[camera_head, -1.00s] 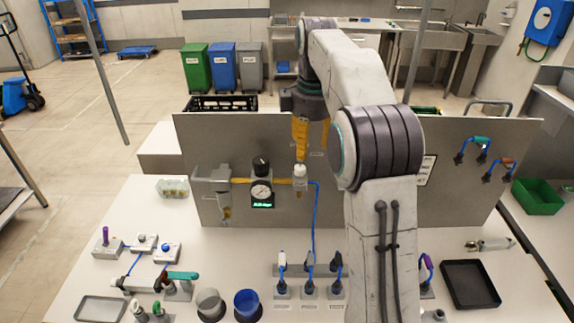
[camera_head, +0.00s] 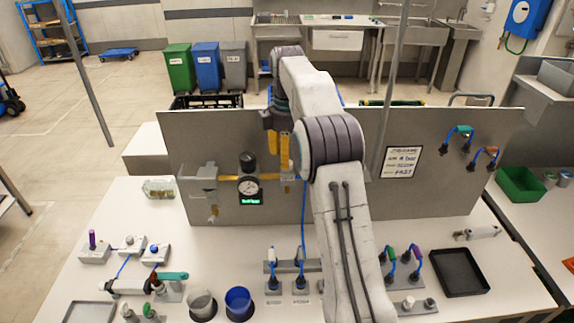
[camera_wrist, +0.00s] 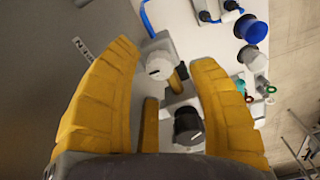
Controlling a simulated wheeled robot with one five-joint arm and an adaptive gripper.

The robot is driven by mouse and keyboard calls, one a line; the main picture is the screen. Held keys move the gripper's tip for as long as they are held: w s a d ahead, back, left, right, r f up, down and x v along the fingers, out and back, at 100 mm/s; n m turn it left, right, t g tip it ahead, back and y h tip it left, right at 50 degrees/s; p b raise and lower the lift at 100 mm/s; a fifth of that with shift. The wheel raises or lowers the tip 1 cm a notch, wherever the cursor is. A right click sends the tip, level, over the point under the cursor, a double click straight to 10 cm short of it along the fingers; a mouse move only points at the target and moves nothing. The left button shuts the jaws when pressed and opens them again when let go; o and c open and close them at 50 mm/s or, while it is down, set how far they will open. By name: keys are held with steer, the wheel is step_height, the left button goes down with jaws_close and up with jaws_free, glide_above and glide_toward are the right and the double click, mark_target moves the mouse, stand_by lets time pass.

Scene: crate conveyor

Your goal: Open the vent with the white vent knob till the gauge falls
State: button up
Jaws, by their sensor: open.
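The white vent knob (camera_wrist: 158,66) shows in the wrist view between the tips of my two yellow fingers, with visible gaps on both sides. My gripper (camera_wrist: 166,58) is open and holds nothing. In the head view my gripper (camera_head: 279,152) hangs in front of the grey panel, just right of the gauge, and its fingers largely hide the white knob. The round gauge (camera_head: 249,186) has a pale dial above a small green display; its reading is too small to make out. A black knob (camera_wrist: 188,124) sits nearer the palm in the wrist view and above the gauge in the head view.
A grey filter unit (camera_head: 203,177) is left of the gauge on the panel (camera_head: 340,190). A blue hose (camera_head: 304,210) runs down to several plugs on the white table. Grey and blue cups (camera_head: 240,304) stand at the front. A black tray (camera_head: 459,272) lies right.

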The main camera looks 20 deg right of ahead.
steer(key=shift+f, duration=1.2)
steer(key=shift+c, duration=0.2)
jaws_close()
